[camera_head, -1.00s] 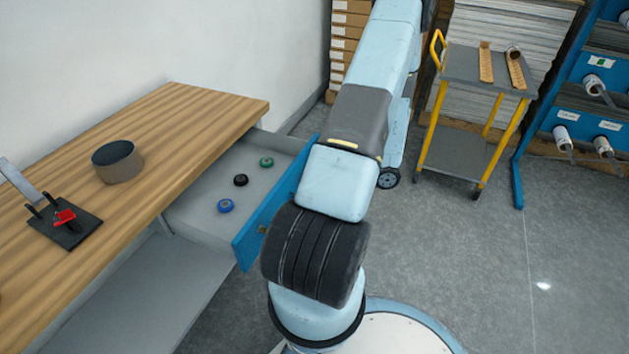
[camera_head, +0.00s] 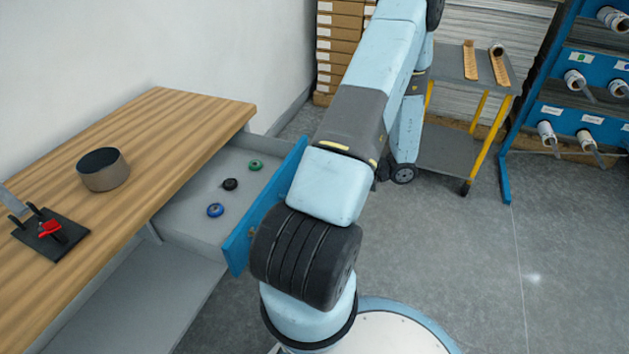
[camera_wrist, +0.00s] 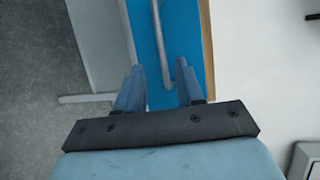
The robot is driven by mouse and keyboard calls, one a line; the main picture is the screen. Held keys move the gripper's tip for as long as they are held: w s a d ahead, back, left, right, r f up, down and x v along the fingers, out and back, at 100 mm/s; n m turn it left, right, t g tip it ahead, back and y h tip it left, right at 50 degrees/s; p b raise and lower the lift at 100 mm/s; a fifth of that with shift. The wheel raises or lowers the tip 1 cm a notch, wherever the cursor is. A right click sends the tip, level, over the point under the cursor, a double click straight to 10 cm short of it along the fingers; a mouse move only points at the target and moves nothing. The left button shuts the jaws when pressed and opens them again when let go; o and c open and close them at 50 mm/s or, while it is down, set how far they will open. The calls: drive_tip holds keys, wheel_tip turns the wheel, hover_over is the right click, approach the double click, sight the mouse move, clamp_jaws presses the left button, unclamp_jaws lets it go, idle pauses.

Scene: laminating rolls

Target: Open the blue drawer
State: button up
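The blue drawer (camera_head: 240,240) stands pulled well out from under the wooden-topped table, in the head view. Its grey inside shows, with a blue (camera_head: 215,210), a black (camera_head: 230,184) and a green (camera_head: 256,165) small round piece in it. My arm hides part of its front. In the wrist view the blue front (camera_wrist: 145,30) carries a metal handle (camera_wrist: 163,50). My gripper (camera_wrist: 160,75) is open, its two fingers apart at the handle. The handle's bent end is near the right finger; I cannot tell whether they touch. The head view hides the gripper.
A yellow-legged trolley (camera_head: 450,150) and a blue rack of rolls (camera_head: 575,95) stand at the back right. The floor at right is clear.

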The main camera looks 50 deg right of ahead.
drive_tip(key=v, duration=0.5)
drive_tip(key=shift+s+d, duration=0.3)
drive_tip(key=w+a+r+n+g+h, duration=0.1)
drive_tip(key=w+a+r+n+g, duration=0.2)
drive_tip(key=w+a+r+g, duration=0.45)
drive_tip(key=w+a+r+n+g+h, duration=0.25)
drive_tip(key=w+a+r+g, duration=0.2)
drive_tip(key=a+r, duration=0.65)
drive_tip(key=s+a+r+n+t+h, duration=0.2)
drive_tip(key=a+r+t+h, duration=0.1)
drive_tip(key=a+r, duration=0.6)
drive_tip(key=s+a+r+n+t+h, duration=0.3)
drive_tip(key=a+r+h, duration=0.1)
drive_tip(key=a+r, duration=0.5)
drive_tip(key=shift+s+a+r, duration=0.15)
drive_tip(key=shift+s+r, duration=0.15)
idle(3.2)
